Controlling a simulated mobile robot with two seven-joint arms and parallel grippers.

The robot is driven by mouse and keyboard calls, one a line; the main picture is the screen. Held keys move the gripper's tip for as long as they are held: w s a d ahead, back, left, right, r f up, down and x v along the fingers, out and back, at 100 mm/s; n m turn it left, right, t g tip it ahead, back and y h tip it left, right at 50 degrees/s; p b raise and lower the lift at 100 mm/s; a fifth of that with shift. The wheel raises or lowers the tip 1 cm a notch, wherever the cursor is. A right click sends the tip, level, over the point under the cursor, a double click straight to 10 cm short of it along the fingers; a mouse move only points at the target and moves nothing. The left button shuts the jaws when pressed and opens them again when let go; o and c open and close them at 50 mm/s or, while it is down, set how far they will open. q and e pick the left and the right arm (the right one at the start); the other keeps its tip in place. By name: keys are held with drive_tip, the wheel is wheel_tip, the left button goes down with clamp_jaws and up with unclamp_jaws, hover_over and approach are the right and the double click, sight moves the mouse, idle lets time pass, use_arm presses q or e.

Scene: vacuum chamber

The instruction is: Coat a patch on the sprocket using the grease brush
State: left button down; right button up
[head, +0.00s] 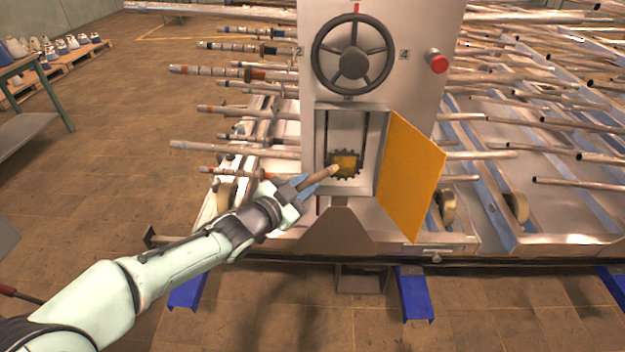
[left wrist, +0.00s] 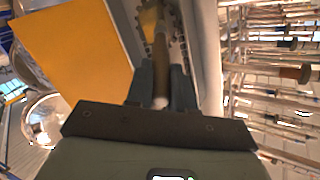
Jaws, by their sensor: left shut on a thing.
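The sprocket (head: 345,175) is a dark toothed wheel with a yellow patch on its face, low inside the open box on the machine's front. Its teeth also show at the top of the left wrist view (left wrist: 178,50). My left gripper (head: 318,181) is shut on the grease brush (head: 326,172), holding its brown wooden handle (left wrist: 161,62). The brush points into the box, with its tip at the sprocket's face; whether it touches is hard to tell. The bristles are mostly hidden against the yellow. My right gripper is not in view.
A yellow door (head: 411,180) stands open at the box's right side. A dark handwheel (head: 352,55) and a red button (head: 437,62) sit above. Metal tubes (head: 235,148) stick out on both sides. The floor at left is mostly clear.

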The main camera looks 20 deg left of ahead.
use_arm(q)
drive_tip(key=shift+s+a+p, duration=0.25)
drive_tip(key=shift+a+p, duration=0.15)
drive_tip(key=shift+a, duration=0.3)
drive_tip(key=shift+w+d+r+b, duration=0.2)
drive_tip(key=shift+d+r+b, duration=0.1)
drive_tip(key=shift+d, duration=0.2)
drive_tip(key=w+d+b, duration=0.1)
drive_tip(key=d+b, duration=0.5)
drive_tip(key=b, duration=0.2)
drive_tip(key=shift+w, duration=0.3)
drive_tip(key=shift+a, duration=0.1)
